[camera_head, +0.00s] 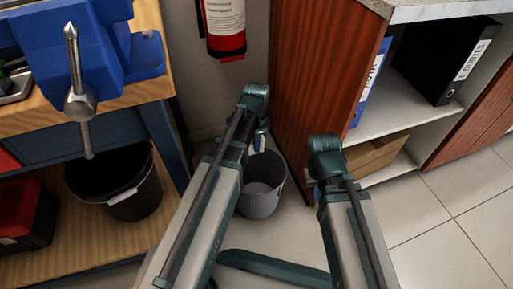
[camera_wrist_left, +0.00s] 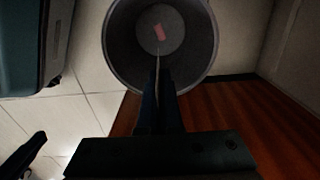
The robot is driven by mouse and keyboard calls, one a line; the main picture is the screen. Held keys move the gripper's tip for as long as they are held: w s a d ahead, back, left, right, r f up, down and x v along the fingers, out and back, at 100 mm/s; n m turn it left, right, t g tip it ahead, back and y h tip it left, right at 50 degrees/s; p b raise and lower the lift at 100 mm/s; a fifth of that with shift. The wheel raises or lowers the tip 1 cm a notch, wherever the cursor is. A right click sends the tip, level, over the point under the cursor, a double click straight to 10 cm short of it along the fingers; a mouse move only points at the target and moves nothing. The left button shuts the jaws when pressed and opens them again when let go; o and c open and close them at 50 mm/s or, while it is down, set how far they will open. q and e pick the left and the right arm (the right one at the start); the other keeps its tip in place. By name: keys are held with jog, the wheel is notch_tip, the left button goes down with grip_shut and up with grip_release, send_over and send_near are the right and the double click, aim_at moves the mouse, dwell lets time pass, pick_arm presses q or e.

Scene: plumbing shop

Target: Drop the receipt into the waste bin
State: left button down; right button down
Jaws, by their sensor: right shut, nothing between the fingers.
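The waste bin (camera_head: 261,192) is a grey round bin on the floor, left of the wooden cabinet. In the left wrist view I look down into the waste bin (camera_wrist_left: 116,52). A small pinkish scrap lies on its bottom (camera_wrist_left: 160,32). My left gripper (camera_wrist_left: 158,74) points down at the bin opening, its fingers close together. A thin pale strip, seems the receipt edge-on (camera_wrist_left: 157,56), sticks out between them over the bin. In the head view my left gripper (camera_head: 260,140) is partly hidden by its arm. My right gripper is shut and empty, its fingers mostly hidden behind my right arm.
A wooden cabinet (camera_head: 318,80) with binders stands close to the right of the bin. A workbench (camera_head: 150,95) with a blue vise is at left, with a black bucket (camera_head: 128,195) on its lower shelf. A fire extinguisher (camera_head: 224,25) hangs behind. Tiled floor at right is clear.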

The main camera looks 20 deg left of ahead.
pick_arm(q)
notch_tip(320, 180, down, 11)
jog(key=b, duration=1.1)
jog(key=c, duration=1)
grip_release()
jog(key=shift+r, duration=0.1)
notch_tip(320, 180, up, 7)
jog(key=p, duration=0.7)
jog(key=shift+r, duration=0.1)
